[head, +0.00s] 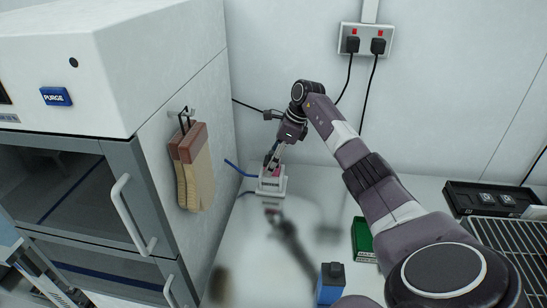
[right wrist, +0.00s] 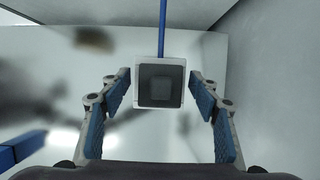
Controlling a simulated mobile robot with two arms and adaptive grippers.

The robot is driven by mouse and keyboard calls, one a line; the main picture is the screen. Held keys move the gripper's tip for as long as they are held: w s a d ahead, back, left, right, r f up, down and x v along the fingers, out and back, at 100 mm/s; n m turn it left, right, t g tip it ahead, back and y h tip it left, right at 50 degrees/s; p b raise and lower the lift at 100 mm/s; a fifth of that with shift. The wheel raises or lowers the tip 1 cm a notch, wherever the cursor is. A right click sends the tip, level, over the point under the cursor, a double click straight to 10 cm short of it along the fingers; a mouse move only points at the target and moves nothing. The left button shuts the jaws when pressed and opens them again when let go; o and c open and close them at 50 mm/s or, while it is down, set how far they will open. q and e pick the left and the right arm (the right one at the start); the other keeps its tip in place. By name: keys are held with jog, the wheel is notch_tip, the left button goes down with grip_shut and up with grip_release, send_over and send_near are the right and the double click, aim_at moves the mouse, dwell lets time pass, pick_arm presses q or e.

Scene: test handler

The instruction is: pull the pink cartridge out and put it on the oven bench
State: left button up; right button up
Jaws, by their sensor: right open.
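A small white square holder (head: 271,187) stands on the white bench top (head: 318,205) beside the oven cabinet (head: 120,60). A small pink patch, likely the pink cartridge (head: 276,171), shows just above it, mostly hidden by my right gripper (head: 271,166). In the right wrist view, my right gripper (right wrist: 161,98) is open, with one finger on each side of the holder (right wrist: 180,70). A dark square top with a grey raised middle (right wrist: 160,87) sits between the fingers, with gaps on both sides. No pink shows in that view. My left gripper is not in view.
A blue hose (head: 238,168) runs to the holder. A green box (head: 362,240), a blue box (head: 330,284), a black tray (head: 490,199) and a wire rack (head: 515,245) stand to the right.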

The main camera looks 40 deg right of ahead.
jog(key=c, duration=1.4)
jog(key=shift+r+p, duration=0.4)
jog(key=shift+r, duration=0.2)
jog(key=shift+r, duration=0.15)
jog(key=shift+r+p, duration=2.25)
jog(key=shift+r, duration=0.8)
